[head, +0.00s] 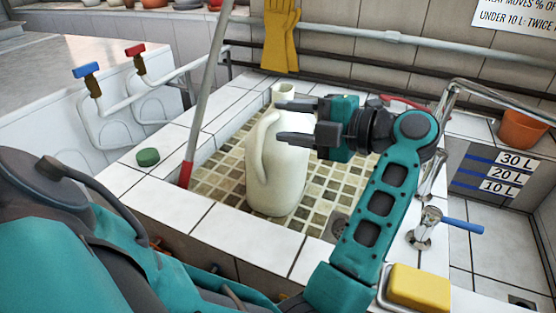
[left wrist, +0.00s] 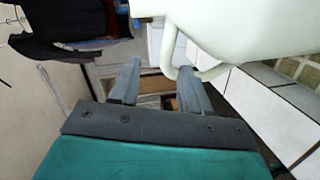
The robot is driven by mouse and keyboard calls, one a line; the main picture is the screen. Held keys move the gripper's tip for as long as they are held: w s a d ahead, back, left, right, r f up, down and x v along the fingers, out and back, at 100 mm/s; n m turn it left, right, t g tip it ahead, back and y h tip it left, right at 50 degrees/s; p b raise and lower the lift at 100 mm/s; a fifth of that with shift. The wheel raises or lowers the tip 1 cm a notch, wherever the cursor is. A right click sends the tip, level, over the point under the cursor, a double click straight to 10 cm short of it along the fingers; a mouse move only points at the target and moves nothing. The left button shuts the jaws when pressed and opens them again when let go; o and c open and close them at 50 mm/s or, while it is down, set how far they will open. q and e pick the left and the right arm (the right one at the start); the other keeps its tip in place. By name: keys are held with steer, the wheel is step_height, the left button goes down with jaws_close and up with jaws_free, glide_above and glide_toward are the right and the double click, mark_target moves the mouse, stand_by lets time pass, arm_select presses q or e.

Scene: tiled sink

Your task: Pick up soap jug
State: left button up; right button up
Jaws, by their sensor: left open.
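The soap jug (head: 277,178) is a cream-white jug with a loop handle and a short neck. It stands upright in the tiled sink basin in the head view. My left gripper (head: 281,120) is open, its two fingers pointing left across the jug's upper part and hiding some of it. In the left wrist view the jug (left wrist: 245,25) fills the top right. Its handle curves down close to the right finger of my left gripper (left wrist: 156,72). Nothing shows clearly gripped, and I cannot tell whether a finger touches the handle. My right gripper is not in view.
The tiled basin (head: 228,178) has a raised white rim. A grey pole with a red end (head: 186,173) leans at its left, near a green puck (head: 148,157). A yellow sponge (head: 418,287) and a blue-handled tap (head: 440,221) are at the right. Yellow gloves (head: 281,35) hang behind.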

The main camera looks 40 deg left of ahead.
mark_target(272, 120)
arm_select(q)
steer(key=a, duration=0.1)
steer(key=a+f+b, duration=0.1)
steer(key=a, duration=0.1)
steer(key=a+b, duration=0.1)
steer(key=shift+s+a+f, duration=0.1)
steer(key=shift+a+f, duration=0.2)
steer(key=shift+f, duration=0.1)
steer(key=shift+s+a, duration=0.1)
steer(key=shift+a, duration=0.35)
jaws_close()
steer(key=shift+d, duration=0.1)
stand_by(0.6)
steer(key=shift+r, duration=0.1)
